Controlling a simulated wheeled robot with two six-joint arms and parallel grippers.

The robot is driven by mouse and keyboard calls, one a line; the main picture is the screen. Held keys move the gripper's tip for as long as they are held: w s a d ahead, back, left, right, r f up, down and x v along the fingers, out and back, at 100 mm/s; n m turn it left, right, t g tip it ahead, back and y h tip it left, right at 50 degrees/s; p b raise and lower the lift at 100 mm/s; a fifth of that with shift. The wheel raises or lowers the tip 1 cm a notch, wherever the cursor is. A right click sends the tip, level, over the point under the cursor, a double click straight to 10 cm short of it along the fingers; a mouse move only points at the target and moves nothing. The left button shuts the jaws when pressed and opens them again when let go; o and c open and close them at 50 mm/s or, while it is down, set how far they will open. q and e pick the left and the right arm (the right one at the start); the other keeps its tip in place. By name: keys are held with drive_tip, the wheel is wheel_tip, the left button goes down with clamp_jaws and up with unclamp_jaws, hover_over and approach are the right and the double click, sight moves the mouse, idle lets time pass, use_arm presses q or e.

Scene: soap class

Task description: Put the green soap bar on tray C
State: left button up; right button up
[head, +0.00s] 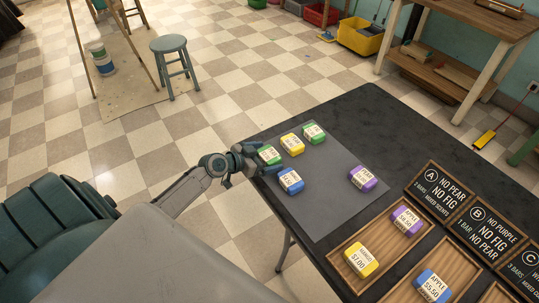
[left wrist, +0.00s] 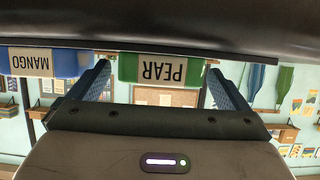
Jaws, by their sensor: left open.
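Two green soap bars lie on the grey mat (head: 325,205). The nearer green soap bar (head: 270,154) is at the mat's left edge; the other green soap bar (head: 314,133) is at its far edge. My left gripper (head: 257,160) is open at the nearer bar. In the left wrist view, this green bar (left wrist: 160,69), labelled PEAR upside down, appears between the open fingers, which look clear of its sides. Tray C (head: 497,293) is cut off at the lower right, below its sign (head: 524,268). My right gripper is not in view.
A yellow bar (head: 292,144), a blue bar (head: 290,180), labelled MANGO in the left wrist view (left wrist: 45,61), and a purple bar (head: 363,178) share the mat. Tray A (head: 383,238) holds yellow and purple bars; tray B (head: 458,262) shows a blue one.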

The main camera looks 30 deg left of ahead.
sight(266, 156)
use_arm(q)
drive_tip(key=c, duration=1.2)
drive_tip(key=shift+w, duration=0.1)
drive_tip(key=shift+r, duration=0.5)
wheel_tip(266, 156, up, 2)
drive_tip(key=shift+r, duration=0.1)
drive_tip(key=s+d, duration=0.1)
drive_tip(key=s, duration=0.4)
drive_tip(key=s+d+r, duration=0.1)
drive_tip(key=s, duration=0.4)
drive_tip(key=s+d, duration=0.1)
drive_tip(key=s, duration=0.4)
drive_tip(key=shift+s+d+r, duration=0.3)
drive_tip(key=shift+d+r, duration=0.05)
drive_tip(key=shift+d, duration=0.05)
